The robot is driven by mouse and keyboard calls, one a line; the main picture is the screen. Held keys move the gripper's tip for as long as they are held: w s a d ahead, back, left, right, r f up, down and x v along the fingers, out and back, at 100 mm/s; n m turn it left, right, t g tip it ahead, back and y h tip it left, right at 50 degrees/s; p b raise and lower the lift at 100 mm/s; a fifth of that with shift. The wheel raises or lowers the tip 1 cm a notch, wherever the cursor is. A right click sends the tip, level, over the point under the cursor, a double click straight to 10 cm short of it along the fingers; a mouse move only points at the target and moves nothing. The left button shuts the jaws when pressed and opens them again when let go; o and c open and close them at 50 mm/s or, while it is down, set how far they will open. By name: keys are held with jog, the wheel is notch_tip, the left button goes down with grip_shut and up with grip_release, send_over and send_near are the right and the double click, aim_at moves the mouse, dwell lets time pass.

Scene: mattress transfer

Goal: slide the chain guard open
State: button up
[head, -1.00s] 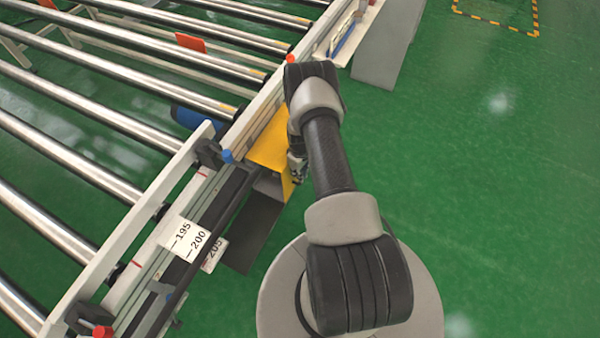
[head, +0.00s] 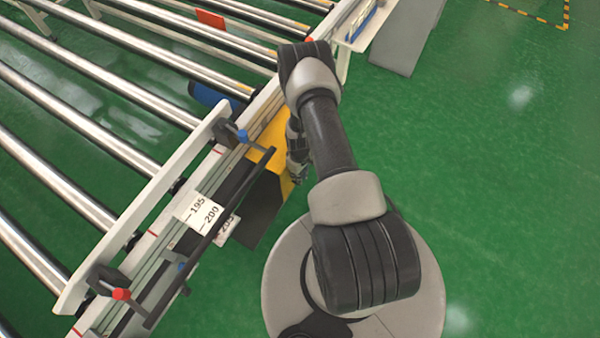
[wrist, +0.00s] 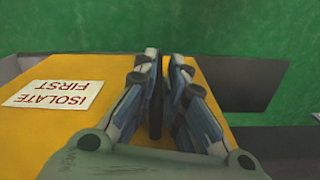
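The chain guard is a yellow cover on the outer side of the conveyor frame. It shows partly behind my arm in the head view (head: 267,138) and from close up in the wrist view (wrist: 50,135). A white label (wrist: 55,94) on it reads "ISOLATE FIRST". My gripper (wrist: 164,62) is over the guard, its two fingers close together around a thin dark upright piece (wrist: 155,115), which looks like the guard's handle. In the head view my gripper (head: 297,172) is small and dark beside the guard.
The conveyor with steel rollers (head: 95,125) fills the left. Its frame carries a white scale plate (head: 198,207) and a dark bar with red and blue ends. A dark grey panel (head: 262,210) hangs below the guard.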

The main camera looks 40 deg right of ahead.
jog(key=o, duration=0.3)
jog(key=shift+o, duration=0.2)
jog(key=shift+s, duration=0.1)
jog(key=r, duration=1.2)
jog(key=shift+w, duration=0.2)
notch_tip(320, 180, up, 6)
jog(key=d+p, duration=0.1)
jog(key=p, duration=0.6)
notch_tip(320, 180, down, 17)
jog(key=b, duration=0.5)
jog(key=shift+f, duration=0.2)
jog(key=shift+w, duration=0.1)
grip_shut()
